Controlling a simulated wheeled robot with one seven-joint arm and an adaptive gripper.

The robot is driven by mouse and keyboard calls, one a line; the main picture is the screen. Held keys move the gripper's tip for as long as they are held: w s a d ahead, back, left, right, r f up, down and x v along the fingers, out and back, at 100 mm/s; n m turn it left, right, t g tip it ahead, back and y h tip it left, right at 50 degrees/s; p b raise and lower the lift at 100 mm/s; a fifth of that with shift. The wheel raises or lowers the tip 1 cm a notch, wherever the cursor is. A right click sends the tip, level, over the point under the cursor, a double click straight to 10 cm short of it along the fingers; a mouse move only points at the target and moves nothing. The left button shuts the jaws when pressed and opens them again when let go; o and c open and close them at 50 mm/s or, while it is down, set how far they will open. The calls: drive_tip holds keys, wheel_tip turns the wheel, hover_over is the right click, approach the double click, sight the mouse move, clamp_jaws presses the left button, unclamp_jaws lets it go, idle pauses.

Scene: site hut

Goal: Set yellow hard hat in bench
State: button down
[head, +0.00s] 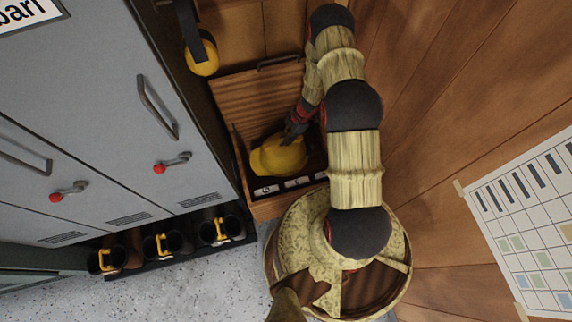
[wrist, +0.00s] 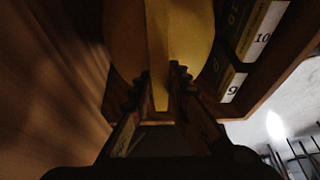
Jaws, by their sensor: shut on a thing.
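The yellow hard hat (head: 279,157) is inside the open wooden bench (head: 275,208), in the head view. My gripper (head: 294,134) reaches down into the bench from above and is shut on the hat's upper side. In the wrist view the hat (wrist: 185,38) fills the top middle, and my gripper (wrist: 160,88) pinches a raised ridge of it between its two fingers. The bench lid (head: 262,92) stands raised at the back. The hat's underside is hidden, so I cannot tell if it touches the bench floor.
Numbered binders (wrist: 262,28) stand along the bench's front wall beside the hat. Grey lockers (head: 95,120) with red-tipped handles are at left, above a row of boots (head: 165,245). Yellow ear defenders (head: 203,58) hang at the back. A wooden wall is at right.

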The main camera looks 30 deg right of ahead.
wheel_tip(320, 180, down, 11)
drive_tip(key=b, duration=0.4)
drive_tip(key=shift+r, duration=0.15)
drive_tip(key=c, duration=1.7)
unclamp_jaws()
drive_tip(key=p+v, duration=0.4)
drive_tip(key=v, duration=0.8)
